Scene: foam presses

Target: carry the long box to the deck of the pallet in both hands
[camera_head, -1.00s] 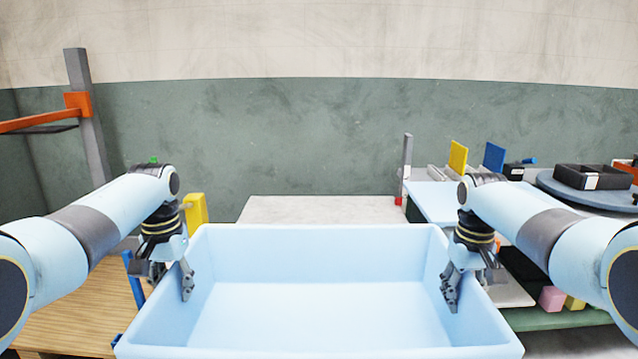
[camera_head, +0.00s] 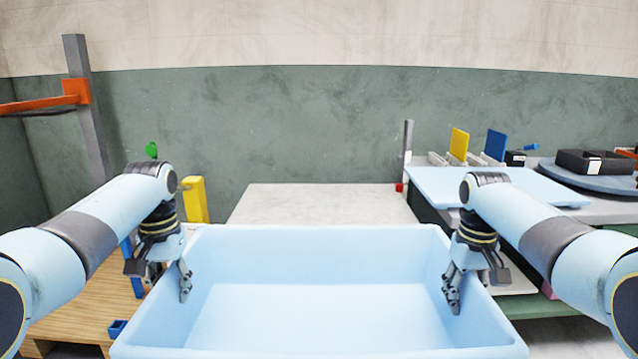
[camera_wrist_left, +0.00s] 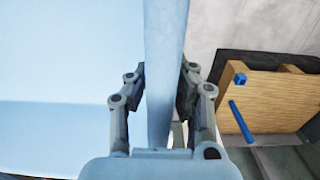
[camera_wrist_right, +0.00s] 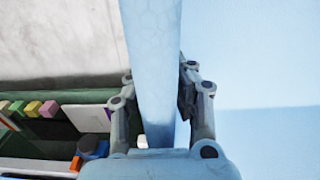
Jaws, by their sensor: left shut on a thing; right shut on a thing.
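The long box (camera_head: 318,306) is a light blue open-topped box, empty and roughly level in front of me in the head view. My left gripper (camera_head: 168,278) is shut on its left end wall, one finger inside and one outside; the left wrist view shows the wall (camera_wrist_left: 163,60) between the fingers. My right gripper (camera_head: 468,285) is shut on the right end wall, which shows between the fingers in the right wrist view (camera_wrist_right: 155,60). A wooden surface (camera_head: 75,305) lies at the left, beside the box; I cannot tell whether it is the pallet's deck.
A yellow post (camera_head: 195,200) and a blue post stand near the wooden surface. A pale flat surface (camera_head: 320,203) lies beyond the box.

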